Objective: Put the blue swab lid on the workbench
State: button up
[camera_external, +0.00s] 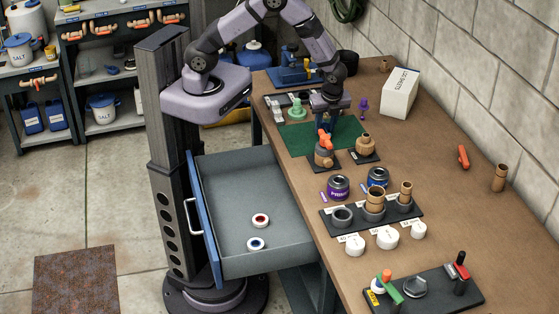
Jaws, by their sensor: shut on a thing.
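A round white lid with a blue ring (256,244) lies in the open grey drawer (225,185), near its front end. A white lid with a red ring (260,220) lies just behind it. The workbench (440,165) has a brown top and stands to the right of the drawer. My gripper (324,124) is over the bench, far from both lids. It points down and is shut on an orange handle (324,139), just above a tan fitting (323,157) on a dark plate. The arm partly hides the fingertips.
A purple can (339,187) and a blue can (377,178) stand mid-bench. A dark rack (400,217) holds pipe fittings, with white caps (386,238) before it. A white box (399,94) stands near the wall. The bench's right middle is fairly clear.

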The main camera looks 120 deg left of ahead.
jog(key=shift+f, duration=0.1)
jog(key=shift+f, duration=0.25)
jog(key=shift+s+d+f+b, duration=0.2)
jog(key=shift+s+f+b, duration=0.05)
jog(key=shift+f+b, duration=0.1)
jog(key=o, duration=1)
jog(key=shift+f, duration=0.1)
jog(key=shift+w+a+r+p, duration=0.1)
jog(key=shift+w+r+p, duration=0.15)
jog(key=shift+r, duration=0.45)
jog(key=b+v, duration=0.3)
jog(key=v, duration=0.9)
jog(key=shift+a+r, duration=0.1)
jog(key=shift+r, duration=0.05)
